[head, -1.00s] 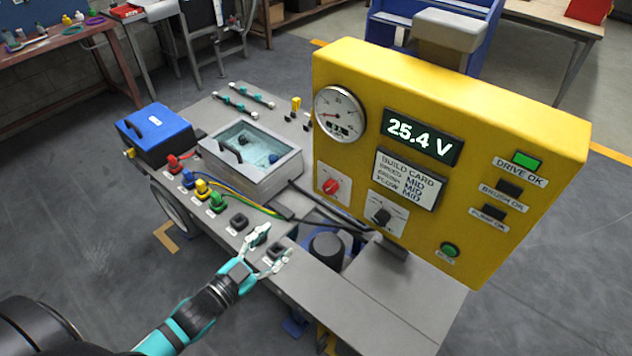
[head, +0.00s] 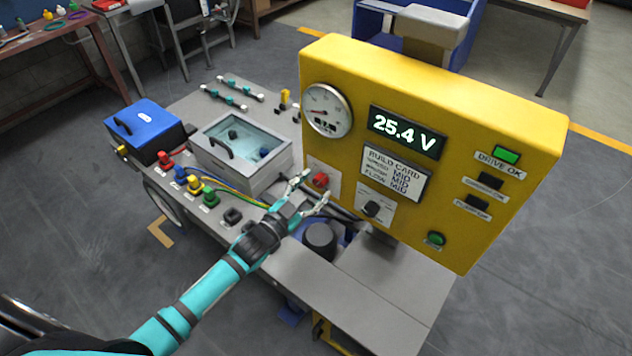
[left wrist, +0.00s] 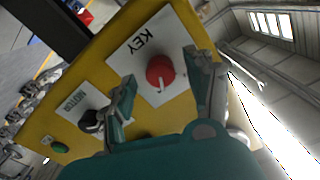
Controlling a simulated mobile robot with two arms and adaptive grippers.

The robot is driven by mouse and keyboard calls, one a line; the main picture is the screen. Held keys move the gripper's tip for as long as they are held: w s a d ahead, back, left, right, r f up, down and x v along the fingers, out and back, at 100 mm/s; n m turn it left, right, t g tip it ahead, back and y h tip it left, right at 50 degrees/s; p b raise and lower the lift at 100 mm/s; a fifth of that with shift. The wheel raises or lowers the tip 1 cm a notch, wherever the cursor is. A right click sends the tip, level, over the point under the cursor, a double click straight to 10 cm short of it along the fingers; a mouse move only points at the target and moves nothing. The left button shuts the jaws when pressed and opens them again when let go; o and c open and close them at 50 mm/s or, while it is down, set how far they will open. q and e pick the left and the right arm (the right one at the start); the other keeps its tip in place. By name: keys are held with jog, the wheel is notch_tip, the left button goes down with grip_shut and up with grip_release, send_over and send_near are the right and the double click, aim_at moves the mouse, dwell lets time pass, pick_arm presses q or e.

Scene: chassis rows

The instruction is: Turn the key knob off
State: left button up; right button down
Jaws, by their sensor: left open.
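The red key knob (head: 320,180) sits on the lower left of the yellow panel (head: 480,110). In the left wrist view the key knob (left wrist: 160,71) is on a white plate marked KEY, with a white pointer line on its face. My left gripper (head: 311,190) is open in front of the knob. In the left wrist view the left gripper's fingers (left wrist: 163,90) stand on either side of the knob; I cannot tell whether they touch it. My right gripper is not in view.
A black motor knob (head: 371,208) is right of the key knob; it also shows in the left wrist view (left wrist: 91,121). The display (head: 407,131) reads 25.4 V and the drive lamp (head: 506,155) is green. A clear-lidded box (head: 240,190) stands left of the gripper.

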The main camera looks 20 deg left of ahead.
pick_arm(q)
jog(key=shift+x, duration=0.85)
jog(key=shift+c, duration=0.4)
grip_shut()
